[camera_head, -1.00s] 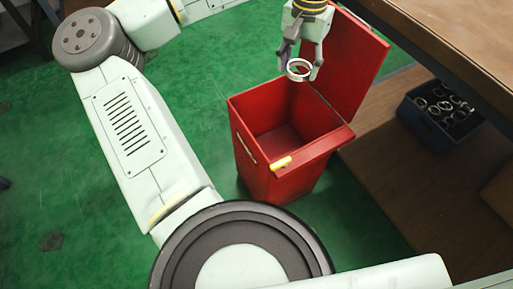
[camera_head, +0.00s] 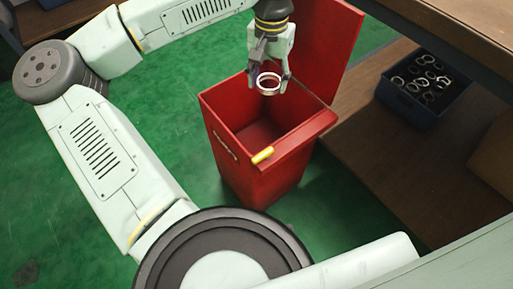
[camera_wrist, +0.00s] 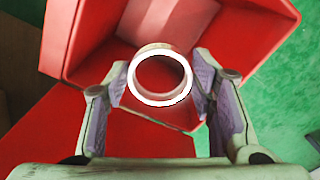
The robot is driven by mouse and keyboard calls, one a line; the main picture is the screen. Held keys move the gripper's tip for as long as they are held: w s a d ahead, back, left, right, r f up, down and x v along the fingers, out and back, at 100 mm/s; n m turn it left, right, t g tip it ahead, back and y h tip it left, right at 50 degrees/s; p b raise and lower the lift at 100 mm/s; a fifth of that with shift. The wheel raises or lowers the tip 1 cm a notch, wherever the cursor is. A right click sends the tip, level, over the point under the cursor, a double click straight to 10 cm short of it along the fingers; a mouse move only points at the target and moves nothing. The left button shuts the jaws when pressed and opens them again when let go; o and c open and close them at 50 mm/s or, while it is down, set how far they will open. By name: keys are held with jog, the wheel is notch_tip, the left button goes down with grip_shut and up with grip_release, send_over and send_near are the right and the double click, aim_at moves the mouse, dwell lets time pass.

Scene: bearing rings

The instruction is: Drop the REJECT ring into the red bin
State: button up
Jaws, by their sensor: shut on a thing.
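My gripper (camera_head: 268,82) is shut on a pale metal ring (camera_head: 268,90) and holds it above the red bin (camera_head: 228,165). In the wrist view the ring (camera_wrist: 136,84) sits between the two purple-padded fingertips (camera_wrist: 160,85), its round opening facing the camera. No REJECT mark can be read on it. The bin's lid (camera_head: 325,45) stands open at the back, and a yellow handle (camera_head: 262,155) sits on its front rim. In the wrist view the bin's wall (camera_wrist: 245,25) and inside show behind the ring.
A dark blue crate (camera_head: 408,113) with several rings stands on the brown lower shelf (camera_head: 380,185) to the right. A wooden tabletop (camera_head: 460,20) juts in at the upper right. Green floor (camera_head: 130,115) lies open left of the bin.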

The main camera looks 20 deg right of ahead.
jog(key=o, duration=1.3)
jog(key=shift+r, duration=0.2)
notch_tip(320, 180, up, 12)
jog(key=shift+f, duration=0.1)
